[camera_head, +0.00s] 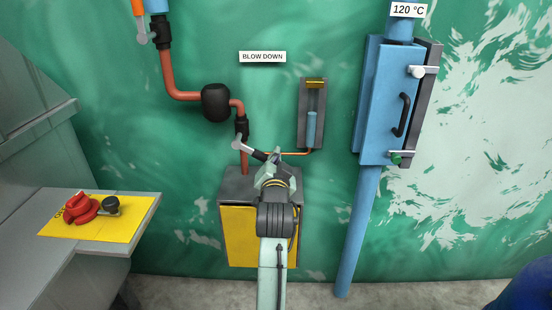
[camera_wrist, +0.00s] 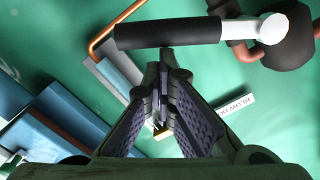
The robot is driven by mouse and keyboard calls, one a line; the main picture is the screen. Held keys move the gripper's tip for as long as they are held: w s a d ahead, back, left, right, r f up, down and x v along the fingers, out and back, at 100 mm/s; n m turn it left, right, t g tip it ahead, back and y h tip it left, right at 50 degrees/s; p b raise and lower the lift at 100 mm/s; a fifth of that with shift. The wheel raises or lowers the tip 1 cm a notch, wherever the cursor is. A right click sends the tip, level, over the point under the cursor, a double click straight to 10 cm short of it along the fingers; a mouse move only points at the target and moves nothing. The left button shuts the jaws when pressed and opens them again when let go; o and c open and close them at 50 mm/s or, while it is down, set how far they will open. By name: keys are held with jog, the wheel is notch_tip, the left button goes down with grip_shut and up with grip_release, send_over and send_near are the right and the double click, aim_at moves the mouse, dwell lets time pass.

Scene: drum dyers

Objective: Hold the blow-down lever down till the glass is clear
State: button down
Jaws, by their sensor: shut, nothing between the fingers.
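The blow-down lever (camera_head: 256,153) has a black grip and a pale hub on the copper pipe, below the "BLOW DOWN" label (camera_head: 262,57). Its grip slopes down to the right. In the wrist view the lever grip (camera_wrist: 165,33) crosses just beyond my fingertips. My gripper (camera_head: 276,156) is shut and empty, with its tips at the grip's right end; I cannot tell if they touch it. The glass (camera_head: 312,128) stands in a grey housing right of the lever, with blue in its lower part and a yellow band on top. The wrist view (camera_wrist: 162,62) shows both fingers together.
A yellow-fronted box (camera_head: 236,235) stands below the lever. A blue cabinet (camera_head: 378,100) with a black handle and a "120 °C" label is at right. A black bulb (camera_head: 216,102) sits on the pipe.

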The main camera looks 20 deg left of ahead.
jog(key=shift+s+a+f+m+b, duration=0.1)
jog(key=shift+a+f+m+b, duration=0.3)
jog(key=shift+f+m+b, duration=0.35)
jog(key=shift+s+a+f+m+b, duration=0.1)
jog(key=shift+a+f+m+b, duration=0.35)
jog(key=shift+f, duration=0.45)
jog(key=shift+s+a+f+m+b, duration=0.1)
jog(key=shift+a+f+m+b, duration=0.4)
jog(key=shift+f+m, duration=0.3)
jog(key=shift+d+f, duration=0.1)
dwell(0.4)
